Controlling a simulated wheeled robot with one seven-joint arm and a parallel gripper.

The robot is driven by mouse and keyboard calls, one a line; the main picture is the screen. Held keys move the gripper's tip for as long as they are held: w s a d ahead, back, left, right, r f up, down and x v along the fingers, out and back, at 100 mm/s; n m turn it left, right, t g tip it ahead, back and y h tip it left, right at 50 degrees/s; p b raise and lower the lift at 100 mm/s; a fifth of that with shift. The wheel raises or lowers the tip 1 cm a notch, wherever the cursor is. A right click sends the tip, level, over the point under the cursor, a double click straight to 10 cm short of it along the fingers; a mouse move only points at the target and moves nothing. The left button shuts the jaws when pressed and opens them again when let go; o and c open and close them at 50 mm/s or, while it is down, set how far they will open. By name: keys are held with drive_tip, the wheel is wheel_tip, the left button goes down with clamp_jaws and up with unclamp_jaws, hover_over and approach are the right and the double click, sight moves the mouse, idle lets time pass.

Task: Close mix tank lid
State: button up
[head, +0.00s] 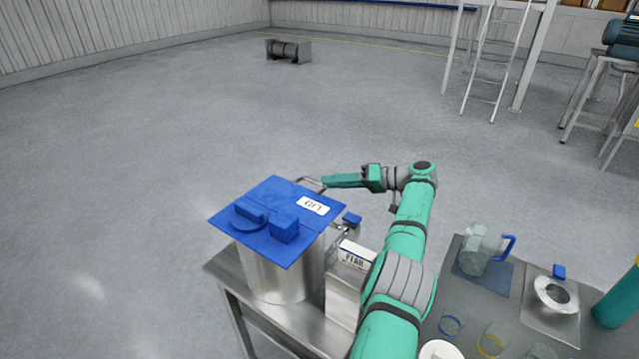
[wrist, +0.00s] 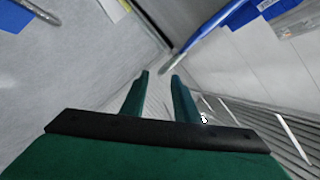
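The mix tank (head: 275,272) is a shiny metal cylinder on a steel table in the head view. Its blue square lid (head: 262,196), with a white LID label and raised blue blocks, lies across the tank top and looks roughly level. I cannot tell whether it is fully seated. My gripper (head: 326,182) is beside the lid's far right edge, near a bent metal bar (head: 312,183). In the wrist view, the fingers of my gripper (wrist: 161,76) are apart with nothing visible held between them. A blue edge, likely the lid's (wrist: 222,28), passes just beyond the fingertips.
A white labelled box (head: 345,292) stands right of the tank, with a blue-handled valve (head: 350,222) above it. A second table at right holds a clear jug (head: 480,250), several cups and a green cylinder (head: 617,300). The floor behind is mostly open.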

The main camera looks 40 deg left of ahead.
drive_tip(key=shift+v, duration=1.95)
drive_tip(key=shift+r, duration=0.15)
